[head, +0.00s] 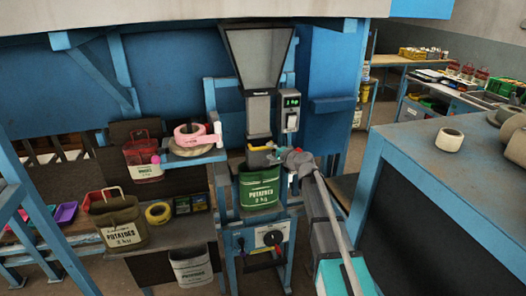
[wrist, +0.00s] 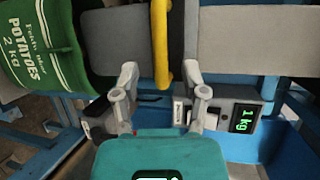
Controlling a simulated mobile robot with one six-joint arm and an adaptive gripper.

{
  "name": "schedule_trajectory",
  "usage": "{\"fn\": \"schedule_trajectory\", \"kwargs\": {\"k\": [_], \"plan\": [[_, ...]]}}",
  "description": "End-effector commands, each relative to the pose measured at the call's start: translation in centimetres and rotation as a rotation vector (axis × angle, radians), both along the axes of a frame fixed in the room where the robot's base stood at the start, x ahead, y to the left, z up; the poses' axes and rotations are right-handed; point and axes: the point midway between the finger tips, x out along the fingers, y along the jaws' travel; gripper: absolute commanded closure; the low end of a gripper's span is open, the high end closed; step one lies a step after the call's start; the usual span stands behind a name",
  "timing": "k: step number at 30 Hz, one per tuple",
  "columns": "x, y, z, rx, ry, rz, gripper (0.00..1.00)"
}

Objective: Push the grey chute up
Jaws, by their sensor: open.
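The grey chute (head: 256,160) sits under the upper grey spout and just above the green potato sack (head: 259,190). In the wrist view the chute (wrist: 110,45) is beside the sack (wrist: 40,50) at the left. A yellow bar (head: 262,148) crosses the front of the chute at its upper end. My gripper (head: 276,154) is at the chute's front right. In the wrist view my gripper (wrist: 160,85) is open, and the yellow bar (wrist: 161,45) lies between its spread fingers. Whether a finger touches the chute I cannot tell.
A clear hopper (head: 258,55) stands above the spout (head: 258,115). A display (head: 291,101) is fixed to the right; in the wrist view it reads 1 kg. More sacks (head: 120,225) are at the left.

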Motion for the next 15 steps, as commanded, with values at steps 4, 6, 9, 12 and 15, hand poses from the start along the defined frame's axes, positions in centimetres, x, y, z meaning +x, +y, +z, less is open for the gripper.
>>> {"fn": "schedule_trajectory", "kwargs": {"k": [4,6,9,12,15], "plan": [[1.9,1.5,-0.6,0.0,0.001,0.001,0.43],[2.5,2.0,-0.7,-0.001,0.0,0.001,0.43],[3.1,2.6,-0.9,-0.001,0.0,0.0,0.43],[3.4,3.0,-1.0,-0.001,0.0,0.0,0.43],[3.6,3.2,-1.0,-0.001,0.0,0.0,0.43]]}}
